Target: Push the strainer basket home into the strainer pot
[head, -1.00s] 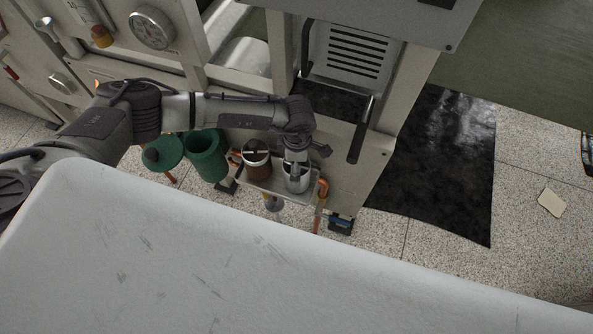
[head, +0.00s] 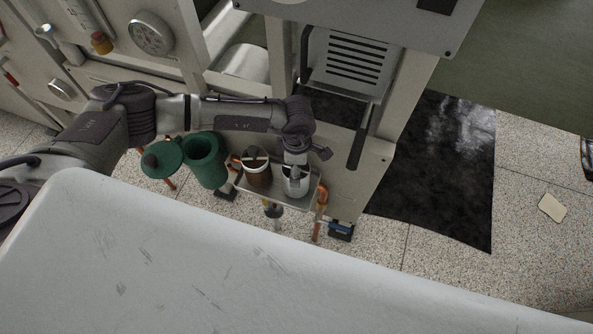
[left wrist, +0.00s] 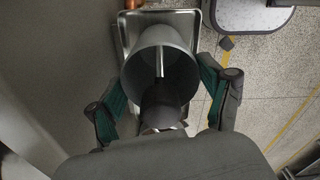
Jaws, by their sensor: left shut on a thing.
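A pale grey cylindrical basket (head: 300,189) stands at the right of a small metal tray (head: 271,199). My left gripper (head: 294,168) is above it, pointing down. In the left wrist view the open-topped basket (left wrist: 160,40) lies between the green pads of the gripper (left wrist: 162,85), which is shut on it; the exact contact is partly hidden. A bar and a dark part show inside. The strainer pot is the open green pot (head: 204,160), left of the tray, with its round green lid (head: 162,158) beside it. My right gripper is out of view.
An orange pipe (head: 322,197) rises at the tray's right. A frame post (head: 281,50) and louvred panel (head: 347,58) stand behind. A large white surface (head: 200,260) fills the foreground.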

